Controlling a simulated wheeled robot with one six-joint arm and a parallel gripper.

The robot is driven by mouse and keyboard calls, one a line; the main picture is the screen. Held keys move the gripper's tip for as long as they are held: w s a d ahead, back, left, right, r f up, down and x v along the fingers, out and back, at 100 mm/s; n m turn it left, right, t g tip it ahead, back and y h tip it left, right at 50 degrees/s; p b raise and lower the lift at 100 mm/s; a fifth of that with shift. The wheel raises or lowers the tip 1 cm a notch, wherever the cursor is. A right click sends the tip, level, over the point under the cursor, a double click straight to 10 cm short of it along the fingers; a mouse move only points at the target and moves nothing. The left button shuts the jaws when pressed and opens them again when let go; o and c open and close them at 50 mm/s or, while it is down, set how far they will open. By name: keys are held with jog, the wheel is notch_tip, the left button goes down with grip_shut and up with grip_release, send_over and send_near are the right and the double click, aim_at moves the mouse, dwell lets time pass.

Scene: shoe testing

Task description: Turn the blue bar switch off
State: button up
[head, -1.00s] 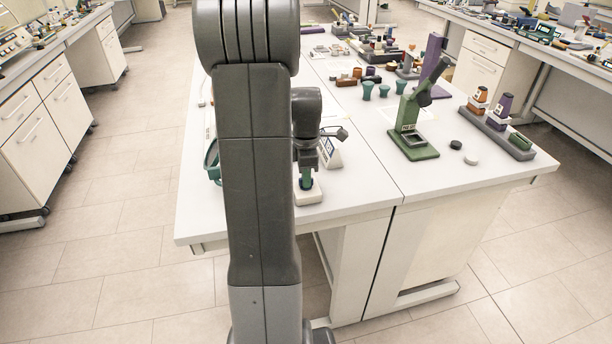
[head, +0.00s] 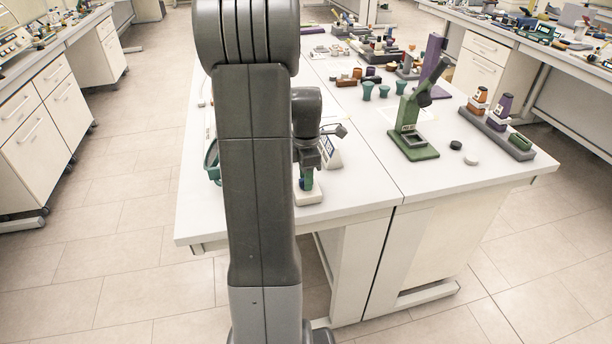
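A small device with a white base (head: 308,196) stands on the near table, just right of my arm column. A green part (head: 317,188) and a small dark blue part show above the base; I cannot tell for sure which is the blue bar switch or how it is set. My gripper (head: 306,180) points down right over this device, at or very close to its top. The fingers are small and partly merge with the device, so their opening and any contact cannot be made out.
A white angled display (head: 331,154) stands close behind the device. A teal container (head: 212,160) is partly hidden by my arm. A green press (head: 412,140), two small pucks and a grey rack (head: 502,134) stand to the right. The table front right of the device is clear.

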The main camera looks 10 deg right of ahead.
notch_tip(320, 180, up, 14)
dwell(0.7)
jog(key=shift+f, duration=0.15)
notch_tip(320, 180, down, 14)
jog(key=shift+r, duration=0.1)
dwell(0.5)
